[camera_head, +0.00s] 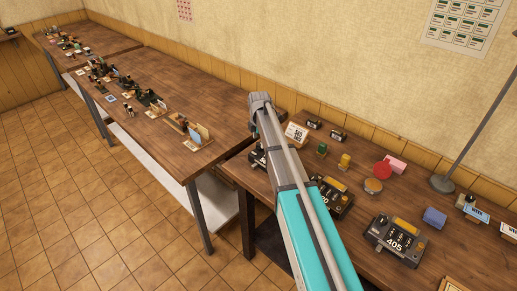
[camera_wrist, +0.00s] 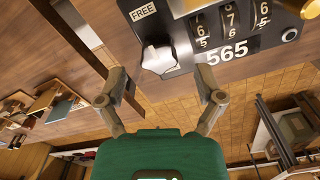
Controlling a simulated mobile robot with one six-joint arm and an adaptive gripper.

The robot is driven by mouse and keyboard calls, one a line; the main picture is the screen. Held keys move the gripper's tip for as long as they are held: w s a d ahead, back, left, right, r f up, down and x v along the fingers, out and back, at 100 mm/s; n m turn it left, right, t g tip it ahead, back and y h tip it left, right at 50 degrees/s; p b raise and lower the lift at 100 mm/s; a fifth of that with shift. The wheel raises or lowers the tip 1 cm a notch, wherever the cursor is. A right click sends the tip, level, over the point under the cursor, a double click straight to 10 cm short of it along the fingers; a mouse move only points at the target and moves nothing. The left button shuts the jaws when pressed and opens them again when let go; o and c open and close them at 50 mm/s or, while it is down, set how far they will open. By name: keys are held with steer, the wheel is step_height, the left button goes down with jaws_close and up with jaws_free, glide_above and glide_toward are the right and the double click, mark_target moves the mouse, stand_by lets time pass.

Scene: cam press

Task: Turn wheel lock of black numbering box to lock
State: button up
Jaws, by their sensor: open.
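The black numbering box (camera_wrist: 185,8) fills the top of the wrist view, with digit wheels and the number 565 on its face. Its pale wheel lock knob (camera_wrist: 159,58) sits at the box's left end, below a white FREE label (camera_wrist: 143,13). My gripper (camera_wrist: 162,80) is open. Its two fingers stand apart to the left and right, just below the knob, and do not appear to touch it. In the head view, a dark box (camera_head: 258,157), partly hidden by my arm, stands at the table's left edge; my fingers are hidden there.
Another numbering box marked 405 (camera_head: 397,243) and one partly behind my arm (camera_head: 335,197) stand on the near table. A number card (camera_head: 296,132), a red round thing (camera_head: 383,169), a blue block (camera_head: 434,217) and a lamp stand (camera_head: 443,183) are nearby. A second table (camera_head: 180,95) stands left.

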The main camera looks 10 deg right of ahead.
steer(key=shift+f+b, duration=0.75)
steer(key=shift+f, duration=0.3)
steer(key=c, duration=1.1)
steer(key=shift+a, duration=0.1)
steer(key=shift+c, duration=0.2)
